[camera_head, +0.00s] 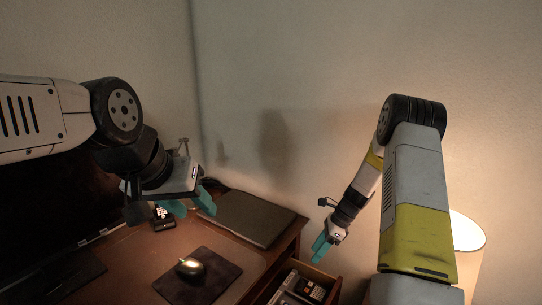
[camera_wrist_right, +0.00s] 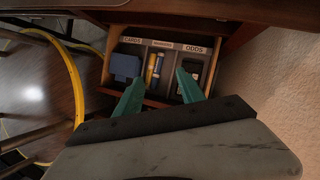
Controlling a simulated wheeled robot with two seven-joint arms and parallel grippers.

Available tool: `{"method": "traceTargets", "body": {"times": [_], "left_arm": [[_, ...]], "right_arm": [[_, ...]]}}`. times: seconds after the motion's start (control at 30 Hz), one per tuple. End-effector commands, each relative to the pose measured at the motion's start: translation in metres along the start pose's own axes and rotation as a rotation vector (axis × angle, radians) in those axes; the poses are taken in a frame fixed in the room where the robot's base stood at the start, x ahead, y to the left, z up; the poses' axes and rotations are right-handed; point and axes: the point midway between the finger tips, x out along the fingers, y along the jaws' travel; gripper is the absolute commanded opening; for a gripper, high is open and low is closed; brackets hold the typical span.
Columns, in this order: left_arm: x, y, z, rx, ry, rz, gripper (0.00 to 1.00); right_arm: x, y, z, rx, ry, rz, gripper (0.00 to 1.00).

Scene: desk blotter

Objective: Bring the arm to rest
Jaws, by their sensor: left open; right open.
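My left gripper (camera_head: 188,205) has teal fingers set apart and hangs above the desk, in front of the monitor's right end; nothing shows between its fingers. My right gripper (camera_head: 321,246) is in the air to the right of the desk, near the pulled-out drawer. In the right wrist view my right gripper (camera_wrist_right: 158,98) shows its two teal fingers spread wide and empty, with the drawer (camera_wrist_right: 218,42) beyond them. I cannot tell its exact height above the drawer.
A mouse (camera_head: 190,266) sits on a dark pad (camera_head: 206,281). A closed laptop (camera_head: 247,217) lies at the back. A lit lamp (camera_head: 467,232) stands right, behind my right arm.

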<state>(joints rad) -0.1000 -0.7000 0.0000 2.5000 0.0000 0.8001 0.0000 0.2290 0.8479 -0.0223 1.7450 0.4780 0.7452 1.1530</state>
Motion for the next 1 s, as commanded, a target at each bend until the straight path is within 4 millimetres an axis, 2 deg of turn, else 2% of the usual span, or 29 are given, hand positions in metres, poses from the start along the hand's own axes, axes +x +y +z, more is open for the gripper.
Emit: {"method": "traceTargets", "body": {"times": [0.03, 0.2, 0.37, 0.5, 0.7, 1.0], "left_arm": [[0.000, 0.000, 0.000, 0.000, 0.000, 0.000, 0.45], [0.000, 0.000, 0.000, 0.000, 0.000, 0.000, 0.45], [0.000, 0.000, 0.000, 0.000, 0.000, 0.000, 0.45], [0.000, 0.000, 0.000, 0.000, 0.000, 0.000, 0.45], [0.000, 0.000, 0.000, 0.000, 0.000, 0.000, 0.45], [0.000, 0.000, 0.000, 0.000, 0.000, 0.000, 0.45]], "right_arm": [[-0.024, 0.004, 0.013, -0.077, 0.013, -0.023, 0.46], [-0.088, 0.026, 0.048, -0.333, 0.060, -0.079, 0.46], [-0.141, 0.056, 0.077, -0.570, 0.115, -0.127, 0.46], [-0.181, 0.087, 0.098, -0.773, 0.170, -0.166, 0.46], [-0.229, 0.139, 0.119, -1.059, 0.264, -0.218, 0.46], [-0.275, 0.222, 0.132, -1.469, 0.440, -0.278, 0.46]]}}
